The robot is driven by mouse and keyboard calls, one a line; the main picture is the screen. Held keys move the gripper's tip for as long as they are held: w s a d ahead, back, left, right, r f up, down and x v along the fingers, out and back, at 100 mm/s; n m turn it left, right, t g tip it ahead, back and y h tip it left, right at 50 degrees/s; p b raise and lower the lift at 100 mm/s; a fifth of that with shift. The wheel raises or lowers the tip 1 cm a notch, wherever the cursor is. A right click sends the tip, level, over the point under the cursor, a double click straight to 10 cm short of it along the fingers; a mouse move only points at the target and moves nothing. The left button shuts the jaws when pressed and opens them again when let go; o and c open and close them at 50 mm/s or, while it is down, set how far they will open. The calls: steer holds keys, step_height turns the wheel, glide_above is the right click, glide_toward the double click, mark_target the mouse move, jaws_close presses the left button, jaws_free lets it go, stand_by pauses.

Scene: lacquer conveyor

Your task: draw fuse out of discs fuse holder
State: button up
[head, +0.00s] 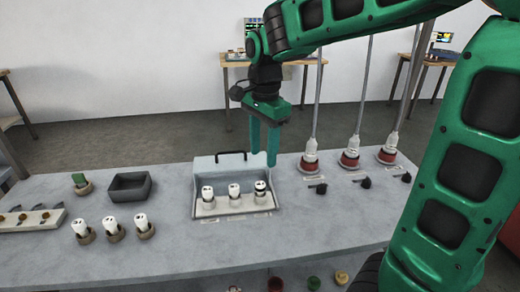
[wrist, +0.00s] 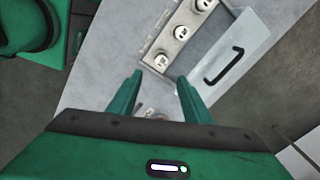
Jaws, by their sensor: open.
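An open grey-white box (head: 222,212) on the bench holds three white fuses in a row: left (head: 207,193), middle (head: 234,190) and right (head: 260,188). The right one shows a dark band. Labels lie in front of the box, too small to read, so I cannot tell which holder is the discs one. My gripper (head: 264,160) is open and empty, pointing down above the box's back right corner. In the wrist view the fuses (wrist: 181,32) lie beyond the open fingertips (wrist: 158,80), and the nearest fuse (wrist: 160,60) is just past them.
The box's raised lid (wrist: 245,50) has a black handle (head: 231,154). Three red-based plugs (head: 348,159) with upright cables stand right, with black switches (head: 364,183) before them. Left are a dark tray (head: 130,187), a green piece (head: 80,181) and three white fuses (head: 112,227) in tan cups.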

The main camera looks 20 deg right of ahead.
mark_target(261, 184)
steer(key=f, duration=1)
steer(key=shift+w+a+f, duration=0.2)
steer(key=shift+w+f, duration=0.05)
steer(key=shift+f, duration=0.15)
jaws_close()
steer(key=c, duration=1)
jaws_free()
steer(key=shift+r, duration=0.15)
jaws_close()
